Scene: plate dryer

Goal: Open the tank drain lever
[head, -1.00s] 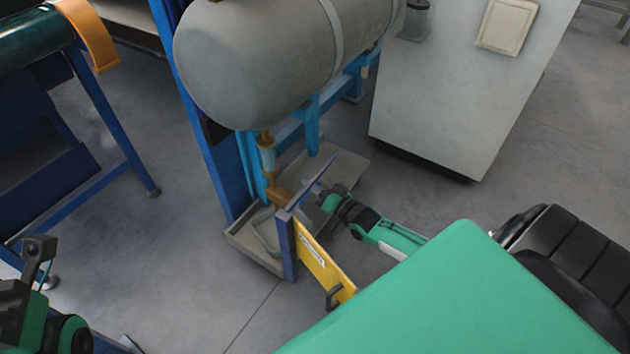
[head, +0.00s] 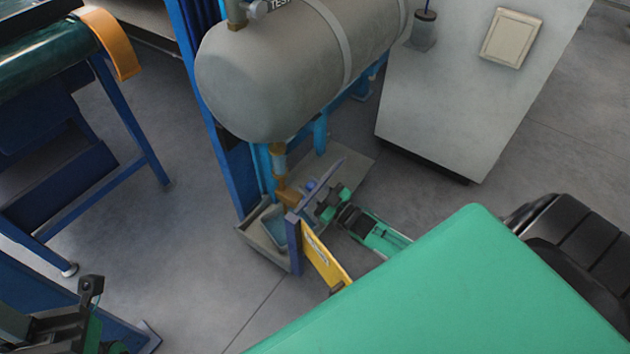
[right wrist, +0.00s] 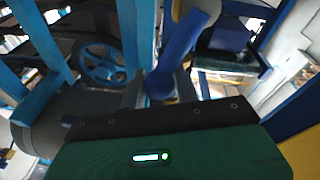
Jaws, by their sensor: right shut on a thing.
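The grey tank (head: 275,75) lies on a blue frame. A brass drain pipe and valve (head: 283,178) hang below its near end. A blue drain lever (right wrist: 178,52) shows large in the right wrist view; in the head view only a small blue bit (head: 310,185) shows beside the valve. My right gripper (head: 326,203) is at the lever, behind a grey-blue plate, and is shut on it. The exact grip is hidden by the gripper body. My left gripper (head: 90,288) is at the lower left, away from the tank; its fingers are unclear.
A yellow panel (head: 325,262) on a blue post stands close in front of my right arm. A pale cabinet (head: 470,90) is right of the tank.

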